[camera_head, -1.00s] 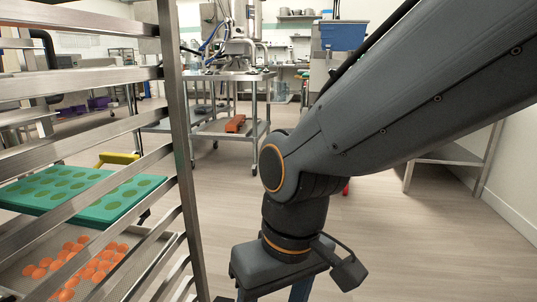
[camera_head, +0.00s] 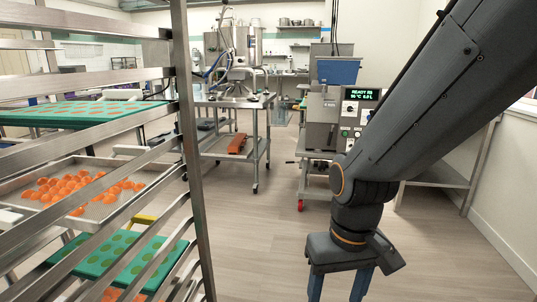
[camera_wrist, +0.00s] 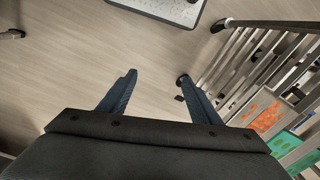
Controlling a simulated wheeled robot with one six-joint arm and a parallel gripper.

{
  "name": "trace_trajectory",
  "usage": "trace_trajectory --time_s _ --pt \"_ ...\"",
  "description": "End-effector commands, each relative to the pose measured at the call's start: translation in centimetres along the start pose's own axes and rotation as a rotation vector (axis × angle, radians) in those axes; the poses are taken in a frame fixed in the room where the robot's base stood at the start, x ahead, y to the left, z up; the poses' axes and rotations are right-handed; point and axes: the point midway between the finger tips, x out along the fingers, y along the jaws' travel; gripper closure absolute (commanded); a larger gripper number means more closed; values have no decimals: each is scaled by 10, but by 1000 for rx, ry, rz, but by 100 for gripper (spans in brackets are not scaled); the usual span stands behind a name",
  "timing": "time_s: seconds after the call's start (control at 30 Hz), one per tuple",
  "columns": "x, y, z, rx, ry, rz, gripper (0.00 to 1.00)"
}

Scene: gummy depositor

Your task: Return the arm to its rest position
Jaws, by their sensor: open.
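My gripper (camera_head: 340,285) hangs at the end of my dark grey arm, right of centre in the head view, with its blue fingers pointing down and cut off by the lower edge. In the wrist view the two blue fingers of my gripper (camera_wrist: 160,92) are spread apart, with only bare floor between them. The gripper is open and empty. It touches nothing that I can see.
A steel rack (camera_head: 181,120) at the left holds green moulds (camera_head: 110,262) and a tray (camera_head: 122,207) of orange gummies. A steel cart (camera_head: 266,130) and a machine with a display (camera_head: 357,95) stand behind. The floor (camera_head: 255,250) between is clear.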

Motion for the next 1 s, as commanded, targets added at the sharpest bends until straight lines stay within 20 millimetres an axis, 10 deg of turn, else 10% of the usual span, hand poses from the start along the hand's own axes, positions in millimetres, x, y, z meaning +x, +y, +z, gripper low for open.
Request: trace_trajectory --time_s 0.4,1.0 --pt "-78 50 24 140 -19 27 42" --pt "-88 62 29 168 -23 32 42"
